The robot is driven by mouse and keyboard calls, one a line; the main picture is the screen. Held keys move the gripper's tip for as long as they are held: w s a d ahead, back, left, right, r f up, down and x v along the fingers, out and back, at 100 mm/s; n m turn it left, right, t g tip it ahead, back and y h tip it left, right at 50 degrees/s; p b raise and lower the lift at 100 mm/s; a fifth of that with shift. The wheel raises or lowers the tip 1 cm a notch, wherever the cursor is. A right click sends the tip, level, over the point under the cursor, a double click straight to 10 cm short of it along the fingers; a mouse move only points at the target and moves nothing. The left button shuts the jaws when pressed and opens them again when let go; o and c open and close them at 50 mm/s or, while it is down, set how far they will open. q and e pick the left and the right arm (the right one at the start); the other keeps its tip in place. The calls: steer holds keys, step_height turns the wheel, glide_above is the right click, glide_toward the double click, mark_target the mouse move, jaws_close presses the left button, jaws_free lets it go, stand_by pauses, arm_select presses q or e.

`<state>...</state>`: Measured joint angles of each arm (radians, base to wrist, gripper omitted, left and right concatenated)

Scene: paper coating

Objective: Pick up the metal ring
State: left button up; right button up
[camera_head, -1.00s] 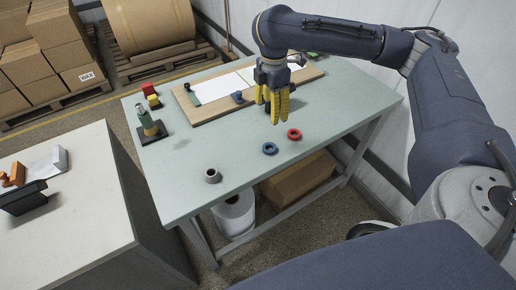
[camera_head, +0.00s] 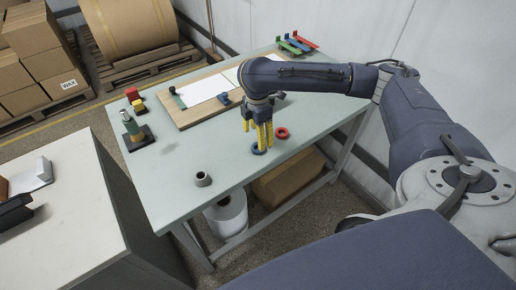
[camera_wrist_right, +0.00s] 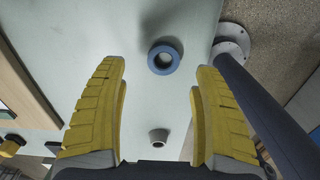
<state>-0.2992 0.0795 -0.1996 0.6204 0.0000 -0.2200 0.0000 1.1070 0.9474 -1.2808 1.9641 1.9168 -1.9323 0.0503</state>
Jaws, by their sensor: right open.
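The metal ring (camera_head: 203,179) is a small grey ring lying on the green table near its front edge. It also shows in the right wrist view (camera_wrist_right: 158,135), low between the fingers. My right gripper (camera_head: 259,144) has yellow fingers pointing down. It is open and empty, to the right of the metal ring and apart from it. In the head view its fingertips overlap the blue ring (camera_head: 259,150). My left gripper is not in view.
A red ring (camera_head: 282,133) lies right of the blue one. A wooden board with white paper (camera_head: 202,91) lies farther back. A green bottle (camera_head: 129,122) stands on a dark base at left. The table between bottle and metal ring is clear.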

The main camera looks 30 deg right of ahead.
mark_target(258, 150)
steer(key=shift+s+f, duration=0.15)
steer(key=shift+f, duration=1.2)
steer(key=shift+s+f, duration=0.1)
steer(key=shift+f, duration=1.25)
steer(key=shift+c, duration=0.2)
steer(key=c, duration=1.4)
steer(key=shift+r, duration=0.1)
